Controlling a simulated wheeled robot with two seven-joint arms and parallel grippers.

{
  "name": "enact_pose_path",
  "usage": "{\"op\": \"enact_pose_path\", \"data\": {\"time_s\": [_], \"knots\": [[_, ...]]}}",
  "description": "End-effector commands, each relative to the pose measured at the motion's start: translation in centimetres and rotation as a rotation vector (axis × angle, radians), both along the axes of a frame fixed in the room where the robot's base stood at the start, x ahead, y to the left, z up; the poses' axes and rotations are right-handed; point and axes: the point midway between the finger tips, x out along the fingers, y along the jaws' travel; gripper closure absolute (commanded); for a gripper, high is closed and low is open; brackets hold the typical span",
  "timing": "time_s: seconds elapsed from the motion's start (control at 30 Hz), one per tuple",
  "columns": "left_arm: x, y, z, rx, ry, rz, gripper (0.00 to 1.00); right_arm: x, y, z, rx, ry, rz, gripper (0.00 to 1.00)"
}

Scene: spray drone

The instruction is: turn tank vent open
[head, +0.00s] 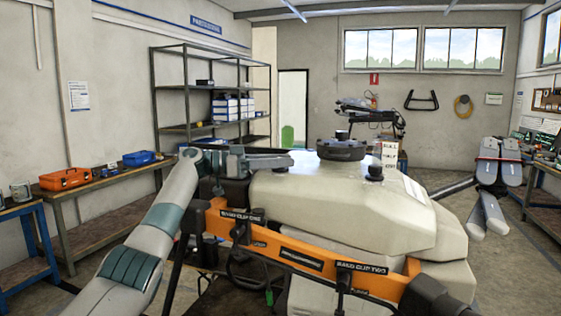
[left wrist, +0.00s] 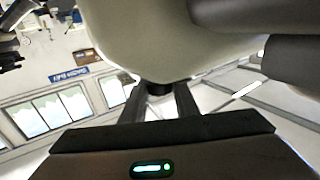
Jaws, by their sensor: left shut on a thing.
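The drone's pale tank (head: 330,205) fills the middle of the head view, with a wide dark lid (head: 342,149) on top and a small black knob (head: 375,173) beside a white tag (head: 390,155). My left gripper (head: 243,163) is at the tank's left side. In the left wrist view, my left gripper's fingers (left wrist: 158,105) are shut on a black cap (left wrist: 155,88) at the edge of the pale tank (left wrist: 140,40); it appears to be the tank vent. How far the cap is turned cannot be told. My right gripper is not in view.
An orange bar (head: 300,258) with black clips runs across the tank's near side. Folded drone arms (head: 490,190) stick out at right. A bench with an orange toolbox (head: 66,179) and blue box (head: 139,158) stands left, before a metal shelf (head: 208,131).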

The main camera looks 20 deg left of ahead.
Motion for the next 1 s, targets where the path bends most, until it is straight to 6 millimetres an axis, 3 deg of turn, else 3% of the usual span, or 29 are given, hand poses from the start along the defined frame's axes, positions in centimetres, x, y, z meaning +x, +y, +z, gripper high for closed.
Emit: {"op": "enact_pose_path", "data": {"time_s": [0.17,0.2,0.27,0.67,1.0], "knots": [[0.0,0.0,-0.2,0.003,0.003,-0.001,0.95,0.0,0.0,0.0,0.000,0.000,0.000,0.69],[0.0,0.0,-0.2,0.003,0.003,0.000,0.66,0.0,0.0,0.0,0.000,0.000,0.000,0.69],[0.0,0.0,-0.2,0.003,0.003,0.000,0.54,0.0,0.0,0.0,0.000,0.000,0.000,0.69],[0.0,0.0,0.1,0.001,0.000,0.001,0.54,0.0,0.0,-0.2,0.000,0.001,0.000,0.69],[0.0,0.0,2.4,0.000,0.000,0.000,0.54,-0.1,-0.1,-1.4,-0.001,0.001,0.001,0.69]]}}
